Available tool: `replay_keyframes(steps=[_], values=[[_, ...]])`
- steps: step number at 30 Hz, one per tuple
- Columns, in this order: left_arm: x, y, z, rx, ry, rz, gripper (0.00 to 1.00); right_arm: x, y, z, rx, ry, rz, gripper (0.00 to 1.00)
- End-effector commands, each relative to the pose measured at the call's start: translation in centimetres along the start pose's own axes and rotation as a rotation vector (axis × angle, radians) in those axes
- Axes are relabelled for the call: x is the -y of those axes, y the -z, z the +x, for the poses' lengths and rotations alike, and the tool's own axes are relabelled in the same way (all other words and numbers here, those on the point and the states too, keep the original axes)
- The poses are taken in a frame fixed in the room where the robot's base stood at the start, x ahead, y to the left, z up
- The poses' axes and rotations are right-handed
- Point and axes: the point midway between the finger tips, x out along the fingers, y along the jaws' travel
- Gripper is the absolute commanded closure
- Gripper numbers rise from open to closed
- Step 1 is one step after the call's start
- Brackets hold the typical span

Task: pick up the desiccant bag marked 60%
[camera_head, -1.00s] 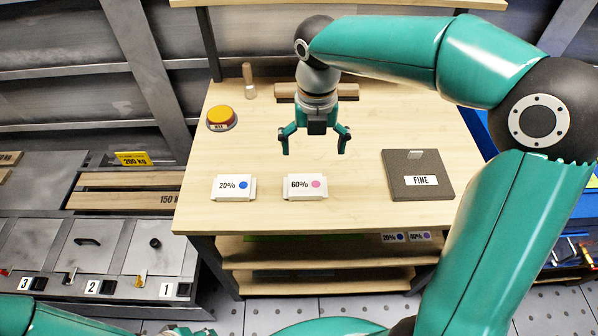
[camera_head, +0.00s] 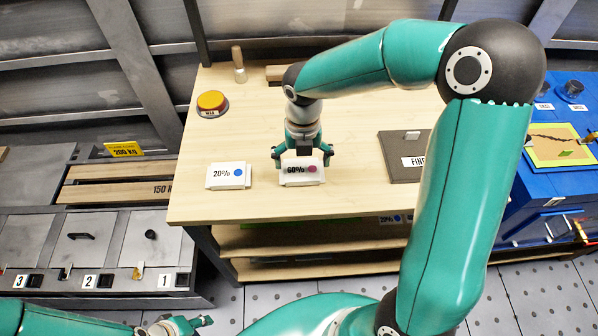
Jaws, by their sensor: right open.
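The white desiccant bag marked 60% (camera_head: 301,171), with a pink dot, lies on the wooden table near its front edge. My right gripper (camera_head: 301,160) is at this bag, its fingers open to either side of the bag's upper part. I cannot tell whether the fingers touch it. A similar white bag marked 20% (camera_head: 228,176), with a blue dot, lies to the left. My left gripper (camera_head: 181,325) shows only partly at the bottom edge, low and away from the table; its jaw state is unclear.
A dark box marked FINE (camera_head: 398,167) lies to the right, partly behind my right arm. An orange button (camera_head: 211,102) and a wooden-handled tool (camera_head: 238,66) are at the back left. Grey bins (camera_head: 95,246) stand left of the table; a blue cabinet (camera_head: 543,196) stands right.

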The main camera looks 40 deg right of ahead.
Motion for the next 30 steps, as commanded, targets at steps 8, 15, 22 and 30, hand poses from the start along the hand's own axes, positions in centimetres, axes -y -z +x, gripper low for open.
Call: replay_keyframes(steps=[8,15,22,30], values=[[0.0,0.0,-0.1,0.0,0.0,0.0,0.6,-0.1,-0.2,3.8,-0.004,0.003,0.001,0.0],[0.0,0.0,-0.1,0.0,0.0,0.0,0.6,-0.1,-0.2,4.8,-0.001,0.001,-0.001,0.0],[0.0,0.0,-0.1,0.0,0.0,0.0,0.6,-0.1,-0.2,4.8,-0.001,0.001,0.0,0.18],[0.0,0.0,-0.1,0.0,0.0,0.0,0.6,-0.1,-0.2,4.8,-0.001,0.0,0.0,0.48]])
